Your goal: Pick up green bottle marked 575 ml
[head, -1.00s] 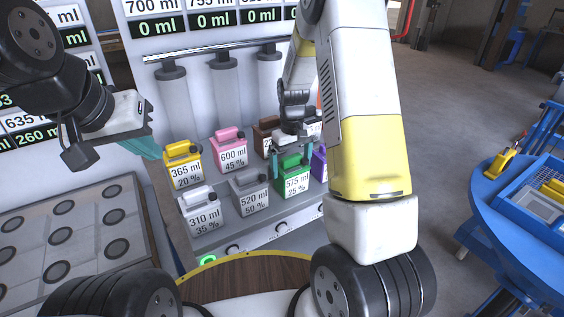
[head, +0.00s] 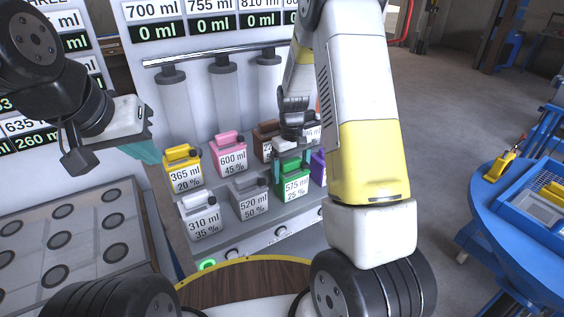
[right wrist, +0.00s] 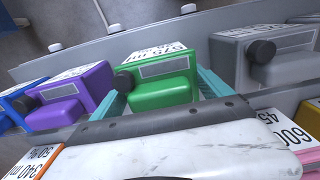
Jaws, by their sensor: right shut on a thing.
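The green bottle marked 575 ml, 25 % (head: 293,186) stands in the front row of the grey shelf. It also shows in the right wrist view (right wrist: 160,88), between the teal fingers. My right gripper (head: 292,164) reaches it from above and behind, shut on its upper part with one finger on each side; the gripper also shows in the right wrist view (right wrist: 163,92). The bottle looks upright and still at shelf level. My left gripper (head: 143,150) hangs at the upper left, away from the bottles, its finger gap not clear.
The grey 520 ml bottle (head: 250,201) and a purple bottle (head: 318,170) flank the green one closely. Pink 600 ml (head: 229,158) and brown (head: 266,143) bottles stand behind. A white 310 ml bottle (head: 200,218) is further left. A blue round table (head: 492,215) is at right.

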